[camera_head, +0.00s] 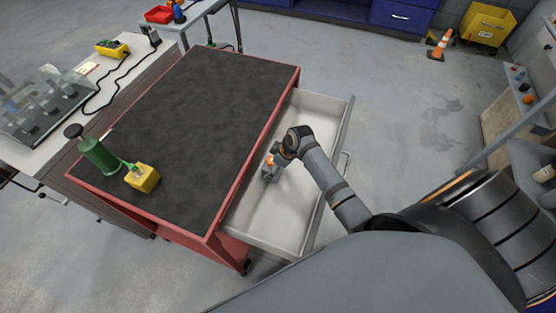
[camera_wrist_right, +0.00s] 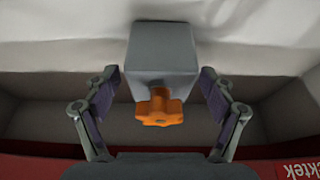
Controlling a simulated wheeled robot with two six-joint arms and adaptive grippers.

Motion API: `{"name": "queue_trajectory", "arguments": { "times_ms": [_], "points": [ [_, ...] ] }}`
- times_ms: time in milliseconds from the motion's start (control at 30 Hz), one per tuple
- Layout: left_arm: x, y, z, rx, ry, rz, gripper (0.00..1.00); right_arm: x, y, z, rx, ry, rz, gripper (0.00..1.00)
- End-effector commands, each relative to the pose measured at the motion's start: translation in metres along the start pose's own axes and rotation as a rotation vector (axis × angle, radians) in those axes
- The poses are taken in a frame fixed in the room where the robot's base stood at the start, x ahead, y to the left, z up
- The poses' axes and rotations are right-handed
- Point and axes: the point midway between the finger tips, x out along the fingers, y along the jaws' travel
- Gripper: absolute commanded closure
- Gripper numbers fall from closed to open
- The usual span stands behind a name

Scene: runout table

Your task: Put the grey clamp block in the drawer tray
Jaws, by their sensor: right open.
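The grey clamp block (camera_wrist_right: 165,55) with its orange knob (camera_wrist_right: 160,107) shows large in the right wrist view. My right gripper (camera_wrist_right: 160,84) is open, one finger on each side of the block, with gaps between the fingers and its sides. In the head view my right gripper (camera_head: 271,168) reaches down into the open drawer tray (camera_head: 275,222). The block is small there and partly hidden by the gripper. It is inside the tray outline; whether it touches the tray floor is hard to tell. My left gripper is not in view.
The drawer is pulled out from a red-framed table with a dark top (camera_head: 200,120). A green cylinder (camera_head: 98,155) and a yellow block (camera_head: 142,178) stand on its near-left corner. Much of the tray floor is bare.

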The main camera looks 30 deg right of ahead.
Motion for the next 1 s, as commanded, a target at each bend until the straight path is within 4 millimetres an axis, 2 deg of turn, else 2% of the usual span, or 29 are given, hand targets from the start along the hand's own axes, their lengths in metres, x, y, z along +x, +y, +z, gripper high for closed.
{"name": "queue_trajectory", "arguments": {
  "times_ms": [200, 400, 567, 1000],
  "points": [
    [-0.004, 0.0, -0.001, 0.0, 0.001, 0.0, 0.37, -0.056, 0.001, 0.001, -0.003, -0.001, 0.004, 0.17],
    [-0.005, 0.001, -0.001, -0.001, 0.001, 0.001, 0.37, -0.091, 0.001, 0.001, -0.001, -0.002, 0.003, 0.17],
    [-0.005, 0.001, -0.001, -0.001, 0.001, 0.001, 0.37, -0.101, 0.0, 0.0, 0.0, -0.002, 0.0, 0.17],
    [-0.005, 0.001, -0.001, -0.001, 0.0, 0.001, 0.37, -0.101, 0.0, 0.0, 0.0, -0.001, -0.001, 0.17]
  ]
}}
